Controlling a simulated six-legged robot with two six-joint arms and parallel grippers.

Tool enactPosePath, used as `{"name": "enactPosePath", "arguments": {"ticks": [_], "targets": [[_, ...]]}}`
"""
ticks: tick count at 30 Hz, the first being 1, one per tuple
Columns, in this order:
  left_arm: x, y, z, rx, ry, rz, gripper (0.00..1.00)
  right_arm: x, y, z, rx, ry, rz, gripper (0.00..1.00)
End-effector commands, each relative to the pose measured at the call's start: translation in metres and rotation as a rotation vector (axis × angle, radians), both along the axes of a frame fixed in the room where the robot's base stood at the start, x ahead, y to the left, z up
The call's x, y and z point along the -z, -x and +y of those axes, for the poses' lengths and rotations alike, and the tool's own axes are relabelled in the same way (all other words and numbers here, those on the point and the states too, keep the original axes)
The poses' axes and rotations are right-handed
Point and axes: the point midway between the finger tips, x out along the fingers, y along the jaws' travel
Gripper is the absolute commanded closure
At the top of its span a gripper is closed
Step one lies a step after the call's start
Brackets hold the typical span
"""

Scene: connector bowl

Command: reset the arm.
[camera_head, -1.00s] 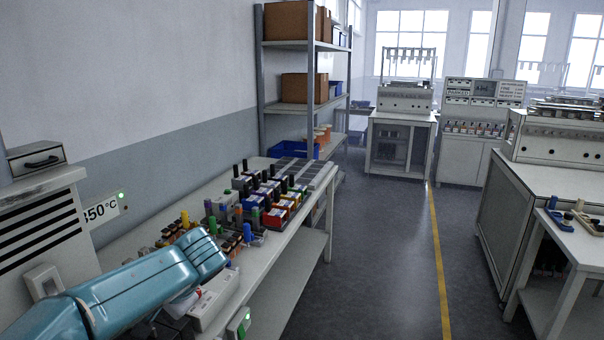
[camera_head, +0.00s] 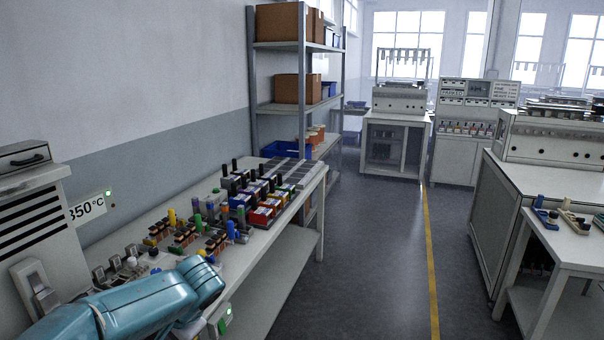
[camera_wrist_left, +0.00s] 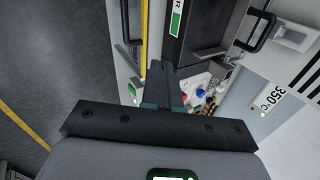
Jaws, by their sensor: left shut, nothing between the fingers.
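My left arm, a teal link, comes in at the lower left of the head view, over the near end of the long white bench (camera_head: 262,254). Its gripper is hidden behind the link there. In the left wrist view my left gripper (camera_wrist_left: 167,72) shows dark fingers held together with nothing between them. The fingers point towards a dark box-shaped thing with a handle (camera_wrist_left: 205,35) and the near bench end. My right arm and gripper are in no view.
Several coloured connectors (camera_head: 265,200) stand along the bench. A grey unit marked 350 °C (camera_head: 35,215) is at the left. A metal shelf (camera_head: 252,90) stands behind the bench. A smaller white table (camera_head: 570,245) is at the right. The floor between is clear.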

Motion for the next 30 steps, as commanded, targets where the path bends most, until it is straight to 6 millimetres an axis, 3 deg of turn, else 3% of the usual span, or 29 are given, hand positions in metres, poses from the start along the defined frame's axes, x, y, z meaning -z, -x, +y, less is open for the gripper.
{"name": "enactPosePath", "arguments": {"ticks": [7, 11, 15, 18, 21, 24, 27, 30], "targets": [[0.091, 0.020, -0.035, 0.068, 0.195, 0.099, 1.00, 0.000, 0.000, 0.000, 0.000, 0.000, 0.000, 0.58], [0.156, 0.050, -0.066, 0.075, 0.370, 0.164, 1.00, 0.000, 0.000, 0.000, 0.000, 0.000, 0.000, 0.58], [0.239, 0.116, -0.113, -0.019, 0.647, 0.230, 1.00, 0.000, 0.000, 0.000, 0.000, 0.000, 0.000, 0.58], [0.283, 0.174, -0.140, -0.185, 0.825, 0.231, 1.00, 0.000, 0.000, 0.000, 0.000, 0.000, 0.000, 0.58], [0.307, 0.219, -0.151, -0.359, 0.910, 0.197, 1.00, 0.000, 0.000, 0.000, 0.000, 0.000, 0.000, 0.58], [0.318, 0.250, -0.151, -0.491, 0.926, 0.158, 1.00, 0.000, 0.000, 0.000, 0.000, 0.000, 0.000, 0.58], [0.323, 0.266, -0.147, -0.562, 0.919, 0.130, 1.00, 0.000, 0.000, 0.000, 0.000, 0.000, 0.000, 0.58], [0.323, 0.269, -0.146, -0.581, 0.916, 0.121, 1.00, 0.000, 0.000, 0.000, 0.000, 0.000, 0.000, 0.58]]}}
